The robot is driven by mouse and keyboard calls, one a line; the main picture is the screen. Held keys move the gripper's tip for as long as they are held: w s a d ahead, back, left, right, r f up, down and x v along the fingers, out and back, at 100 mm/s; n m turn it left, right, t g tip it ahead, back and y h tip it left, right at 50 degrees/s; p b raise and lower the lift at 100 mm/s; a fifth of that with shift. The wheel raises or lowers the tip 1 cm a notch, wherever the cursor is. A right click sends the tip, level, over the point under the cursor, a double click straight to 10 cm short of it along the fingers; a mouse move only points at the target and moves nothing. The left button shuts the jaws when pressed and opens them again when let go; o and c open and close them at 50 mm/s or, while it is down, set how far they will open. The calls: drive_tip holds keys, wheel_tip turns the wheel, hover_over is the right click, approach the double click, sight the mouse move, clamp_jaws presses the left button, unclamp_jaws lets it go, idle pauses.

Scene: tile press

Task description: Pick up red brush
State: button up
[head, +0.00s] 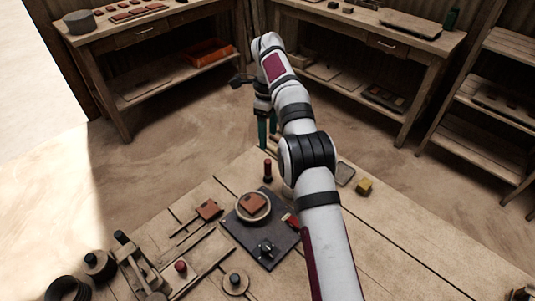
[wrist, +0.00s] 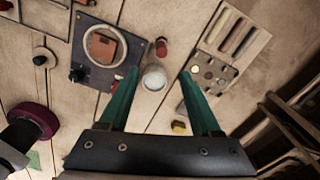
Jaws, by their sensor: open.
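A small upright red piece with a dark lower part (head: 267,170), which looks like the red brush, stands on the wooden table behind the dark plate. In the wrist view the red piece (wrist: 161,47) shows beyond my fingertips, near the middle. My gripper (head: 267,134) is in the air above the table's far edge, its green fingers pointing down. The gripper (wrist: 159,73) is open in the wrist view, with nothing held between the fingers. A round pale cup (wrist: 154,77) shows between the fingertips, below them.
A dark plate (head: 281,254) bears a ring with a brown tile (head: 253,203). A yellow block (head: 364,187) lies right of my arm. Several tools and a wooden press (head: 136,262) crowd the left front. A grooved tray (wrist: 246,39) shows in the wrist view.

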sight(268, 171)
wheel_tip(268, 171, down, 16)
drive_tip(key=shift+w+f, duration=0.1)
drive_tip(key=shift+w, duration=0.05)
clamp_jaws()
idle(0.3)
